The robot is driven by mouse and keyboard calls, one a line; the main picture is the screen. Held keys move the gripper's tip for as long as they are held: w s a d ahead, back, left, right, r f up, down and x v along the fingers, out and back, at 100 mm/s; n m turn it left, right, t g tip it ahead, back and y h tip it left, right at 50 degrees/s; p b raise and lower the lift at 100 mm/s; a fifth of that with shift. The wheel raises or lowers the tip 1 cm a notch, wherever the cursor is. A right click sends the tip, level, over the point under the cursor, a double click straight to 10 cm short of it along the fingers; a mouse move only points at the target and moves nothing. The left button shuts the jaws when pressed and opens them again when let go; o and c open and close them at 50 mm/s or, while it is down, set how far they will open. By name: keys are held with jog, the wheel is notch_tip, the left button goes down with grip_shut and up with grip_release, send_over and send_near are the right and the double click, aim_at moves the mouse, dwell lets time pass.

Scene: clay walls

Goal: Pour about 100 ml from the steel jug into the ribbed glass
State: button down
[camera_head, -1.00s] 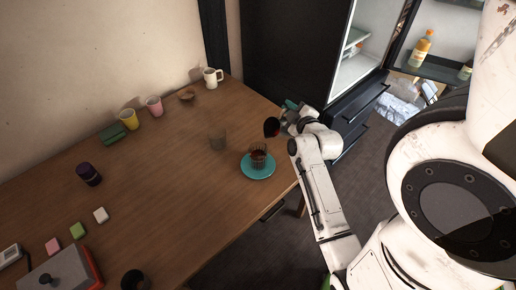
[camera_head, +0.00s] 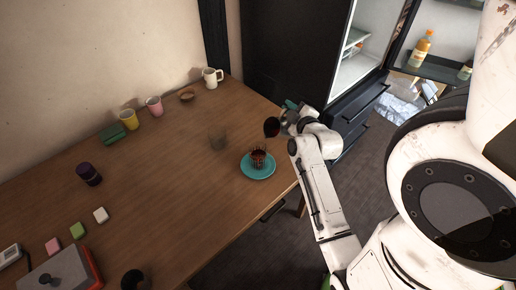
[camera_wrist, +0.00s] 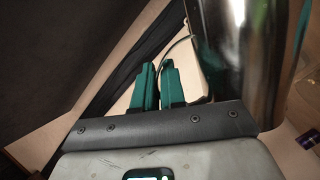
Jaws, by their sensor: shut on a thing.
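The steel jug (camera_head: 285,122) is tilted, its mouth facing left with dark red liquid at the opening. It is above and slightly right of the ribbed glass (camera_head: 258,159), which holds red liquid and stands on a teal saucer (camera_head: 258,173). My gripper (camera_head: 291,106) is at the jug, partly hidden in the head view. In the wrist view, its green fingers (camera_wrist: 156,88) are shut on the jug's thin handle, and the shiny jug body (camera_wrist: 252,50) fills the upper right. I cannot make out a stream between jug and glass.
An empty-looking clear glass (camera_head: 217,138) stands left of the saucer. A white mug (camera_head: 212,78), a brown bowl (camera_head: 187,95), pink (camera_head: 154,106) and yellow (camera_head: 128,119) cups line the back. An open fridge (camera_head: 357,70) is at the right. The table's middle left is mostly clear.

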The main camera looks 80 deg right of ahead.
jog(key=shift+s+d+f+m+y+b, duration=0.1)
jog(key=shift+d+f+m+y+b, duration=0.2)
jog(key=shift+f+m+y, duration=0.15)
jog(key=shift+s+d+f+m+t+y+b, duration=0.3)
jog(key=shift+s+d+f+m+y+b, duration=0.4)
jog(key=shift+d+f+m+b, duration=0.7)
jog(key=shift+s+d+f+m+t+y+b, duration=0.3)
jog(key=shift+s+d+f+m+y+b, duration=0.4)
jog(key=shift+f, duration=1.2)
jog(key=shift+s+d+f+m+t+y+b, duration=0.3)
jog(key=shift+s+d+f+m+y+b, duration=0.15)
jog(key=shift+s+d+f+m+b, duration=0.85)
